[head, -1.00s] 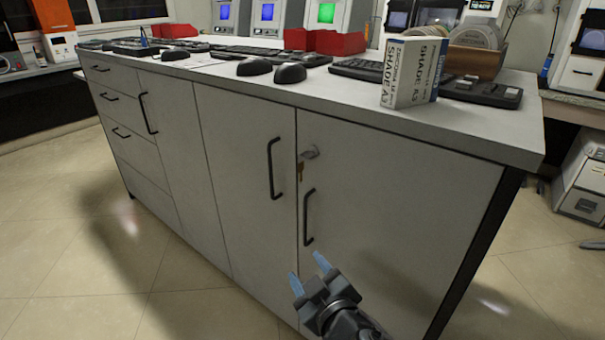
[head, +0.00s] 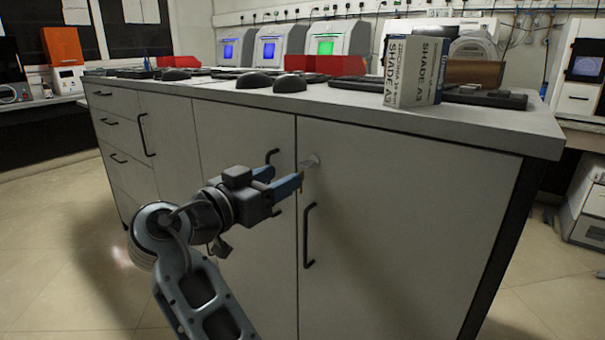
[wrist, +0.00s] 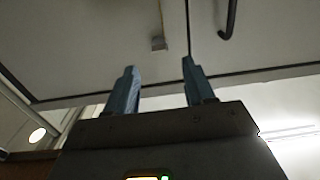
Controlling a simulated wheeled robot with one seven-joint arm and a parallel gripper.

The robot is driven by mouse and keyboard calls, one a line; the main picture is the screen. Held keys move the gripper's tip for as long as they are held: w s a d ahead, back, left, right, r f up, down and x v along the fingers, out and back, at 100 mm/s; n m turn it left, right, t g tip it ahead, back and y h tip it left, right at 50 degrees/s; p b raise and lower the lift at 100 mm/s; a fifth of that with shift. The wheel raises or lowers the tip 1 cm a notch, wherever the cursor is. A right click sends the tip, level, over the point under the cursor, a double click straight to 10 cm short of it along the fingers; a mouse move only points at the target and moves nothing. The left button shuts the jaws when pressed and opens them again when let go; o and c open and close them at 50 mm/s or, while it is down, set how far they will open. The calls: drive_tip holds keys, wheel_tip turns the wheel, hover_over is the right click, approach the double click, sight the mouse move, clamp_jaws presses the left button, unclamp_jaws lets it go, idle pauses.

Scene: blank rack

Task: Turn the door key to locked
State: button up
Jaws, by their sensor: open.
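The door key (head: 309,165) is a small grey piece in a round lock near the top of the right cabinet door (head: 400,230). A thin brownish tag hangs below it, partly hidden by my finger. My gripper (head: 285,177) is open, its blue fingers pointing right toward the key from the left, with the tips close to it. In the wrist view the key shows as a small grey block (wrist: 158,44), just beyond the fingertips and between their lines. The fingers appear not to be closed on it; contact cannot be told.
A black bar handle (head: 308,236) stands out from the right door below the lock. Another handle (head: 272,157) on the left door is partly behind my gripper. The counter above holds a shade box (head: 412,75) and black mice. Open floor lies in front.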

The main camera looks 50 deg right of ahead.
drive_tip(key=d, duration=0.7)
drive_tip(key=shift+d, duration=0.35)
drive_tip(key=shift+w, duration=0.1)
clamp_jaws()
